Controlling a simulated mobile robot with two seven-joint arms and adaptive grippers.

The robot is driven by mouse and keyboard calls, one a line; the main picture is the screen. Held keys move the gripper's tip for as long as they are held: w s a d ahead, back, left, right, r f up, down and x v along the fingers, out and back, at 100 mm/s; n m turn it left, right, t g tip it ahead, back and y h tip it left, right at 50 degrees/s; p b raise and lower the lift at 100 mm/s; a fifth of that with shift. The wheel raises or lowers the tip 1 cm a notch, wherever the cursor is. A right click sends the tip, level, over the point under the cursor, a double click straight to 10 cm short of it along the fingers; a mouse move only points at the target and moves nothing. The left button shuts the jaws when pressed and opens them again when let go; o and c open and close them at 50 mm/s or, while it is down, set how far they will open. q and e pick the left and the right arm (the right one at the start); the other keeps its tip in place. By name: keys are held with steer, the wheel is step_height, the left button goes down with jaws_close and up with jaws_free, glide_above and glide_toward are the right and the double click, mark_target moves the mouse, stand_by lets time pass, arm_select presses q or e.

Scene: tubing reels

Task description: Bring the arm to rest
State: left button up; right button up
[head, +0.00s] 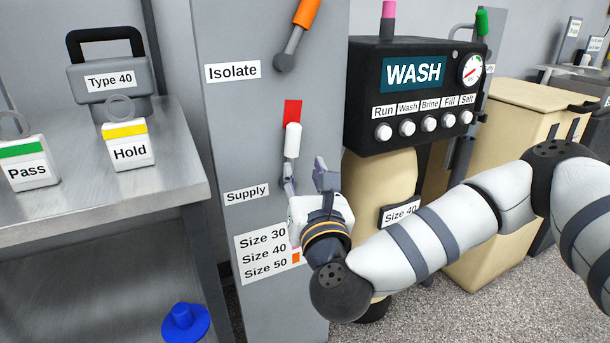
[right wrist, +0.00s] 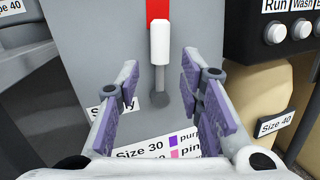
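My right arm (head: 430,230) reaches in from the right across the head view. Its gripper (head: 308,172) is in front of the grey panel, just below the white handle of the Supply lever (head: 292,140). In the right wrist view the two purple-padded fingers (right wrist: 160,85) stand wide apart with nothing held between them. The upright white handle (right wrist: 160,42) shows beyond the fingertips, over a red patch. It does not look gripped; I cannot tell how far the fingers are from the lever. My left gripper is not in view.
The Isolate lever (head: 307,14) has an orange handle leaning right. A black WASH unit (head: 365,115) sits on a beige tank (head: 365,175) right of the panel. A steel bench (head: 175,165) with tagged weights is left. A blue knob-shaped object (head: 186,322) is below.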

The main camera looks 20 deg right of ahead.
steer(key=shift+s, duration=0.25)
